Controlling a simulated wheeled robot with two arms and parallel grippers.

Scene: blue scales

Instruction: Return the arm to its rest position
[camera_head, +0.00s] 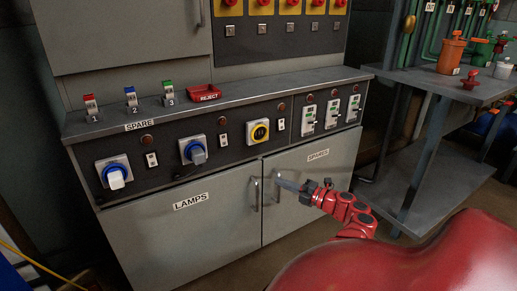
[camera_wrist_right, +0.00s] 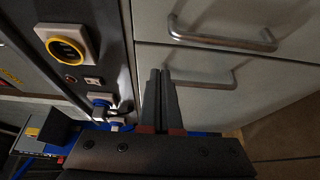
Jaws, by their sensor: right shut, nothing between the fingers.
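My right gripper (camera_head: 282,183) is in front of the grey cabinet, near the two vertical door handles. It also shows in the right wrist view (camera_wrist_right: 161,74), with its two fingers together and nothing between them. My red right arm (camera_head: 345,207) reaches in from the lower right in the head view. In that view the gripper tip overlaps the right door's handle (camera_head: 278,190); whether it touches cannot be told. My left gripper is not in view.
The cabinet has LAMPS (camera_head: 190,230) and SPARES (camera_head: 318,165) doors, both looking closed. Its panel holds a yellow-ringed socket (camera_head: 258,131) and blue plugs (camera_head: 194,150). A red REJECT tray (camera_head: 204,93) sits on the ledge. A metal shelf (camera_head: 440,190) stands at the right.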

